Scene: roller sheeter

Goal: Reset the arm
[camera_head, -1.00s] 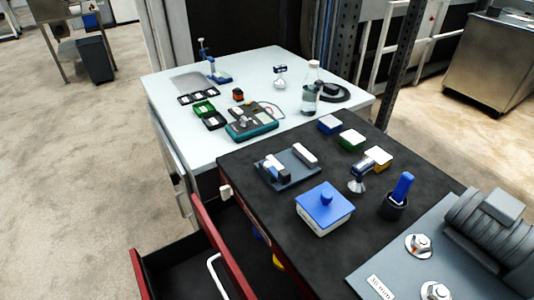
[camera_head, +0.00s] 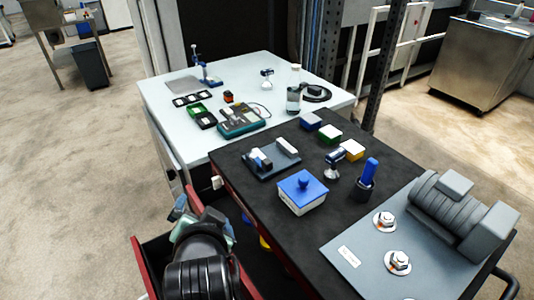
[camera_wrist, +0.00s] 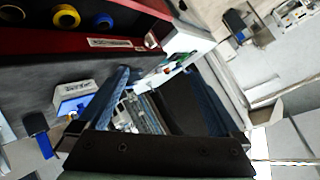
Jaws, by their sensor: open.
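My arm and gripper (camera_head: 182,212) show at the lower left of the head view, above the open red-edged drawer (camera_head: 150,252). The gripper is dark with teal-blue fingers and hides part of the drawer. In the wrist view, the two blue fingers of the gripper (camera_wrist: 160,76) are spread apart with no object held between them.
A black-topped bench (camera_head: 262,222) holds a blue-lidded box (camera_head: 301,193), a blue-handled tool (camera_head: 367,175) and a grey plate (camera_head: 350,238) with bolts and discs. A white table (camera_head: 160,100) behind carries a bottle and instruments. Open floor (camera_head: 70,180) lies left.

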